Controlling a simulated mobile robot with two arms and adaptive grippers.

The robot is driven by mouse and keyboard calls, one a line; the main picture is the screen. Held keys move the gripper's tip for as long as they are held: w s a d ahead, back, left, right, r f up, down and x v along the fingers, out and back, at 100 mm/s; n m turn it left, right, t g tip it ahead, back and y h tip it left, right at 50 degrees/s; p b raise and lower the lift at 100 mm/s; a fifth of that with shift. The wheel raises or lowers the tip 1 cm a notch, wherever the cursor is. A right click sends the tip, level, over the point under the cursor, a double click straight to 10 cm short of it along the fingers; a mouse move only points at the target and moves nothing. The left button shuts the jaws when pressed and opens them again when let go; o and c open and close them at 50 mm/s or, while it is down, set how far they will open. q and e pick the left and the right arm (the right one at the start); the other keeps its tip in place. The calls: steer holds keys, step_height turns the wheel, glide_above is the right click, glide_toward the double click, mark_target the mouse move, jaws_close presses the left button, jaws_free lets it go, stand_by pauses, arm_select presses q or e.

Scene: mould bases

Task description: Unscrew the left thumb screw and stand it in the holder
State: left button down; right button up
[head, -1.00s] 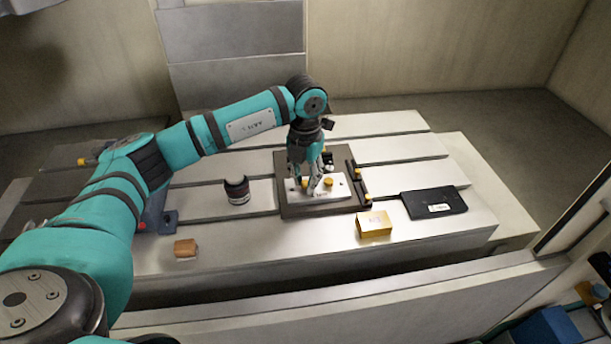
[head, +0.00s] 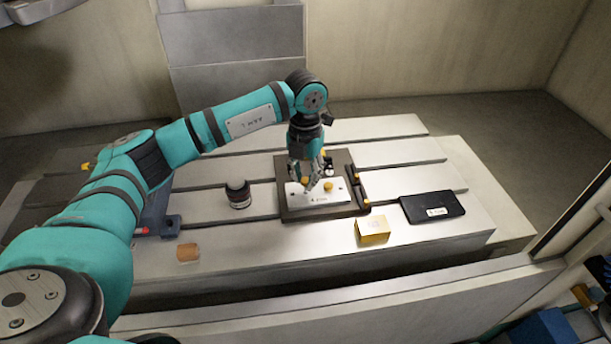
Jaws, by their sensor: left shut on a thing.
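A pale metal plate (head: 322,197) lies on a dark mould base (head: 291,212) on the slotted table. My left gripper (head: 307,186) points down over the plate's left part and is shut on the left thumb screw (head: 305,181), a small yellow-headed piece mostly hidden by the fingers. I cannot tell whether the screw is clear of the plate. A second yellow thumb screw (head: 328,186) stands on the plate just right of the fingers. A dark strip (head: 355,183) with small yellow pieces runs along the base's right side; I cannot tell whether it is the holder. My right gripper is not in view.
A black-and-white cylinder (head: 238,195) stands left of the base. A brown block (head: 188,253) lies at the front left. A yellow box (head: 372,229) and a flat black case (head: 432,205) lie to the right. The table front between block and box is free.

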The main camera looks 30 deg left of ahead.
arm_select(q)
steer(key=shift+r+p, duration=0.75)
steer(key=shift+r, duration=0.7)
